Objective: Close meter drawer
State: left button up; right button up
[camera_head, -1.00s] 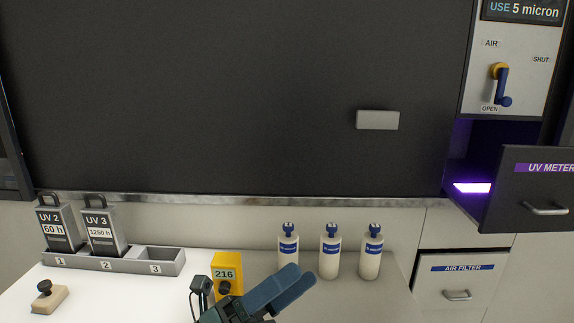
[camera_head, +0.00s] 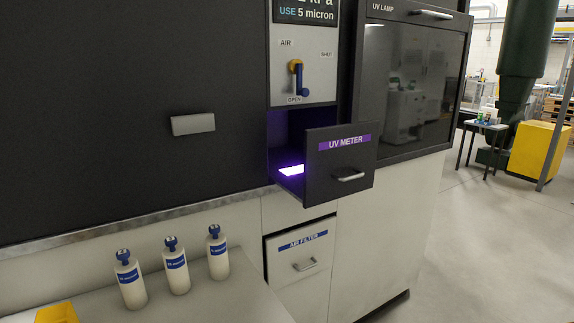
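The UV meter drawer (camera_head: 338,165) stands pulled out of the dark cabinet, right of the middle of the head view. Its black front carries a purple "UV METER" label and a silver bar handle (camera_head: 348,175). Neither of my grippers shows in the head view now.
A valve lever (camera_head: 297,77) is above, pointing down at OPEN. Three white bottles (camera_head: 178,272) stand on the bench at lower left. Open floor (camera_head: 480,240) lies to the right, with a yellow bin (camera_head: 540,151) farther back.

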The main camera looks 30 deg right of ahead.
aim_at(340, 160)
jog(key=z, duration=1.3)
